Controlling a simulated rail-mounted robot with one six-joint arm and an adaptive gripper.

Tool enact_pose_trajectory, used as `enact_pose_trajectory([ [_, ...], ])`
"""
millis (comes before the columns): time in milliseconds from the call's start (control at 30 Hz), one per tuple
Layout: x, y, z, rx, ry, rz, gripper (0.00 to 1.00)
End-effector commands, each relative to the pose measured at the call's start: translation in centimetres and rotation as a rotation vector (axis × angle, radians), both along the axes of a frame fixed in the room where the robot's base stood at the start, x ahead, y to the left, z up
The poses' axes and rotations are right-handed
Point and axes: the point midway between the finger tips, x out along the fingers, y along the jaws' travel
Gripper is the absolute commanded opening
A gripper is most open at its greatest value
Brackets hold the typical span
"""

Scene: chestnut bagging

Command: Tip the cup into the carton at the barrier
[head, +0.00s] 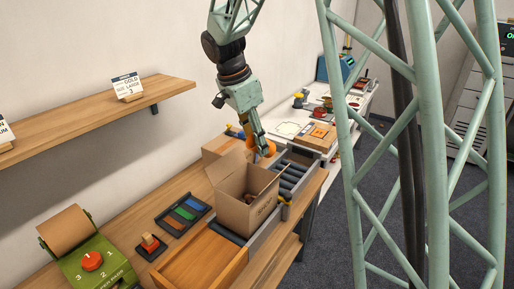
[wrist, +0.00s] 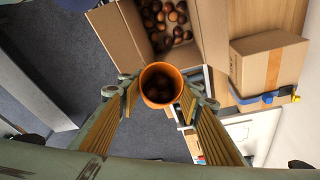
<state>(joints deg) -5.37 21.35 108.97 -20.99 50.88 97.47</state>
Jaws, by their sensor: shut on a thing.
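My gripper (head: 262,146) is shut on an orange cup (head: 269,150), just behind the open carton (head: 246,214) in the head view. In the wrist view my gripper (wrist: 160,92) has a finger on each side of the cup (wrist: 160,70). I look into the cup's mouth and see dark chestnuts inside. The open carton also shows in the wrist view (wrist: 113,35), just beyond the cup, with several chestnuts (wrist: 170,20) on its floor. The cup appears beside the carton, not over its opening. I cannot clearly pick out the barrier.
Rollers (head: 291,178) run past the open carton. A wooden tray (head: 200,262), colored slats (head: 183,214), a red button (head: 150,243) and a green machine (head: 95,265) are nearer.

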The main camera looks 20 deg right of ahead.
Motion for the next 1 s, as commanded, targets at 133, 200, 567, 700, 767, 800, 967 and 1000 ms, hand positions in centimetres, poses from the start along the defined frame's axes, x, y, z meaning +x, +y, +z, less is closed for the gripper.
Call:
enact_pose_trajectory([
  [133, 0.0, 0.2, -0.4, -0.048, -0.008, 0.003, 0.12],
  [200, 0.0, 0.1, -0.4, -0.072, -0.012, 0.004, 0.12],
  [567, -0.1, 0.3, -1.0, -0.192, -0.034, 0.003, 0.12],
  [700, -0.1, 0.4, -1.2, -0.242, -0.044, 0.004, 0.12],
  [767, -0.1, 0.4, -1.3, -0.267, -0.046, 0.003, 0.12],
  [800, -0.1, 0.5, -1.4, -0.283, -0.049, 0.004, 0.12],
  [967, -0.1, 0.6, -1.7, -0.348, -0.064, 0.004, 0.12],
  [1000, -0.1, 0.6, -1.8, -0.368, -0.066, 0.004, 0.12],
])
